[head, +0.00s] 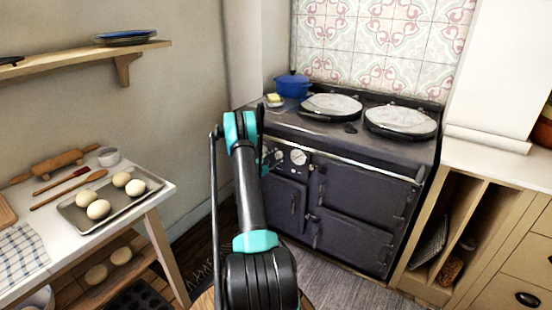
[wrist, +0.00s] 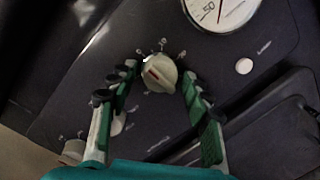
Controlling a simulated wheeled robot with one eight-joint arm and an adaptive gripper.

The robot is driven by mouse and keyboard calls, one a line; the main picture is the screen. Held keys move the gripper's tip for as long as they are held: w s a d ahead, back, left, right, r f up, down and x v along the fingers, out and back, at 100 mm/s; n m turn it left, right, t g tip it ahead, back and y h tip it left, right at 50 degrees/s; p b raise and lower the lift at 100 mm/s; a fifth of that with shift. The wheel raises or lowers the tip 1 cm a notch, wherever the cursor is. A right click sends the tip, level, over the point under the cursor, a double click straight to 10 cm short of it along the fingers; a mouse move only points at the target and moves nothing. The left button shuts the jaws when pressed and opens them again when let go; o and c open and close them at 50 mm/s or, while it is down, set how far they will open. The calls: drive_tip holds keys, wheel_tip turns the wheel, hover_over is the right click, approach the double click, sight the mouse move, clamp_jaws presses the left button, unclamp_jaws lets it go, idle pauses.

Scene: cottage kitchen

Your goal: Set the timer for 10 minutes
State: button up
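A round cream dial knob (wrist: 162,72) with a red pointer mark shows on the dark front panel in the wrist view, with small marks around it too small to read surely. Its red mark points to the upper left. My gripper (wrist: 157,86) is open, with one finger to the left of the knob and one to the right. Gaps show on both sides; I cannot tell how far the fingertips are from the panel. In the head view my arm reaches to the left side of the dark range cooker (head: 330,205) and hides most of the gripper.
A white gauge (wrist: 222,10) sits above right of the knob, with a small white button (wrist: 244,66) below it. Another knob (wrist: 73,151) is at lower left. A blue pot (head: 292,86) stands on the range. A tray of dough balls (head: 75,216) lies on the left table.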

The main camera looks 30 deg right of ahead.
drive_tip(key=c, duration=0.9)
drive_tip(key=shift+m, duration=0.3)
drive_tip(key=m, duration=0.4)
drive_tip(key=shift+r+y, duration=0.1)
drive_tip(key=shift+y, duration=0.3)
drive_tip(key=m, duration=0.4)
drive_tip(key=shift+s+m+t+y, duration=0.1)
drive_tip(key=shift+m+t+y, duration=0.2)
drive_tip(key=shift+m, duration=0.1)
drive_tip(key=o, duration=1.2)
